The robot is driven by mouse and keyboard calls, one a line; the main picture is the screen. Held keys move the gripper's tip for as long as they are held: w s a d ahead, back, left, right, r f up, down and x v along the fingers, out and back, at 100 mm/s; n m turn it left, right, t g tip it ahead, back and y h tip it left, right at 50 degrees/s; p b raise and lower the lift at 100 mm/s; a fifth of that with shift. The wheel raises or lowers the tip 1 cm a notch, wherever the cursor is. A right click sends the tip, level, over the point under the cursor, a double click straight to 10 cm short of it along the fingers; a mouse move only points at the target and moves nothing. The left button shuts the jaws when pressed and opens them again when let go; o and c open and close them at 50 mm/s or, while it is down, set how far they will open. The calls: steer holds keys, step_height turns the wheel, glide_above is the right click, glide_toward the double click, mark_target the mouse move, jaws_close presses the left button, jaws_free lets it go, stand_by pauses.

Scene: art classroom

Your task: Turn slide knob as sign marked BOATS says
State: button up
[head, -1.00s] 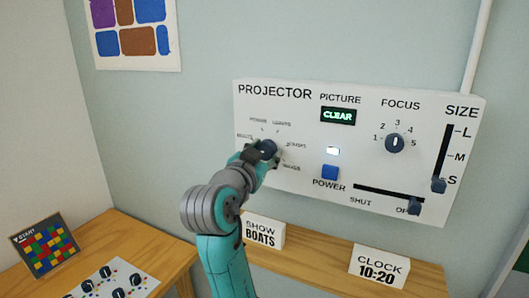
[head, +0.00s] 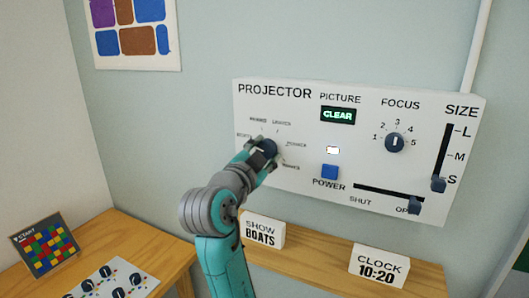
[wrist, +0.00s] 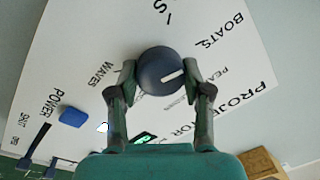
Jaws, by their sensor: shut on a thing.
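The slide knob (wrist: 158,68) is a dark round dial on the white projector panel (head: 300,180). Its white mark lies toward the right in the wrist view, on the side of a partly hidden label starting "PEA", below the BOATS label (wrist: 220,30). A WAVES label (wrist: 101,75) is to the knob's left there. My gripper (head: 268,148) is shut on the knob, one finger on each side. It covers much of the dial in the head view. The sign (head: 263,231) reading SHOW BOATS stands on the wooden ledge below the panel.
The panel also holds a blue POWER button (head: 330,172), a FOCUS knob (head: 395,142), a SHUT slider (head: 414,205) and a SIZE slider (head: 438,185). The picture display (head: 338,116) reads CLEAR. A clock sign (head: 379,266) reads 10:20. A side table (head: 165,250) is at left.

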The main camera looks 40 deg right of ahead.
steer(key=o, duration=1.2)
steer(key=shift+c, duration=0.2)
steer(key=shift+a, duration=0.1)
steer(key=v, duration=1.1)
steer(key=shift+s+a, duration=0.2)
steer(key=shift+a, duration=0.2)
steer(key=shift+f, duration=0.15)
